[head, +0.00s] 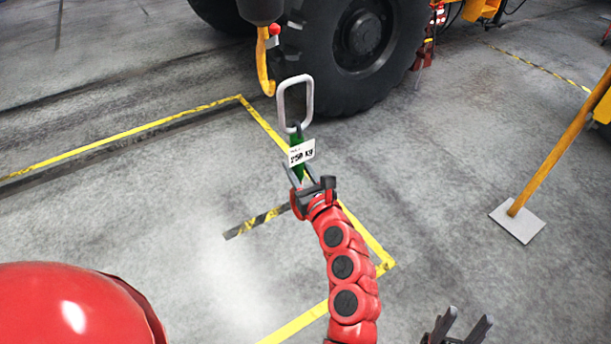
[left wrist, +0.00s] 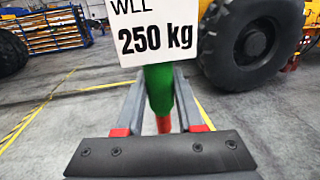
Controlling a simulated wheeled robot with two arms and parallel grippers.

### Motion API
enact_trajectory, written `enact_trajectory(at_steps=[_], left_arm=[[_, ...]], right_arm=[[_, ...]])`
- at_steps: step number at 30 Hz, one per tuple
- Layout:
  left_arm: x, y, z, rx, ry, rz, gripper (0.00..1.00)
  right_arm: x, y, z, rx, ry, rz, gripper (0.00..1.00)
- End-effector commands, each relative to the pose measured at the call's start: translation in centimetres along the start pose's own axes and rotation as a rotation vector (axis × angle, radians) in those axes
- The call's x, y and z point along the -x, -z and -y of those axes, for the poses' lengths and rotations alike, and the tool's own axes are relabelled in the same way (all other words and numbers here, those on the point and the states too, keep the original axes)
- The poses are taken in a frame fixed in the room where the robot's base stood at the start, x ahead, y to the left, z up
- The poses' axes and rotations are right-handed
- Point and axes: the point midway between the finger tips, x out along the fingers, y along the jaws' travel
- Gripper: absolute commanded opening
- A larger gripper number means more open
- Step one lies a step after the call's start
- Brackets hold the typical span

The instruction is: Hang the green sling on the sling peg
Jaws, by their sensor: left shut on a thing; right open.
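The green sling (head: 298,165) hangs at the middle of the head view, with a pale metal link (head: 296,100) at its top and a white tag (head: 302,152) reading 250 kg. My left gripper (head: 300,182) is shut on the sling below the tag. In the left wrist view the green sling (left wrist: 160,88) is between my grey fingers, and the tag (left wrist: 158,33) reads WLL 250 kg. My right gripper (head: 462,325) is open and empty at the bottom edge, its arm out of view. I cannot make out the sling peg in either view.
A yellow hook (head: 265,62) hangs near the link's upper left. A big black tyre (head: 350,50) stands behind. A slanting yellow post (head: 562,140) rises from a pale base plate (head: 517,222) at right.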

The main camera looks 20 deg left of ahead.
Motion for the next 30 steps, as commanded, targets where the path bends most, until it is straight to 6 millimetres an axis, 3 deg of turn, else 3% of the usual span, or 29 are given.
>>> enact_trajectory(at_steps=[18,30], left_arm=[[0.7,-3.0,0.1,-0.001,-0.001,0.005,0.00],[2.9,-3.0,0.5,-0.002,0.000,0.004,0.00]], right_arm=[[-3.2,0.5,-0.2,0.000,0.000,0.000,0.50],[-4.2,0.7,-0.2,0.000,0.000,0.000,0.50]])
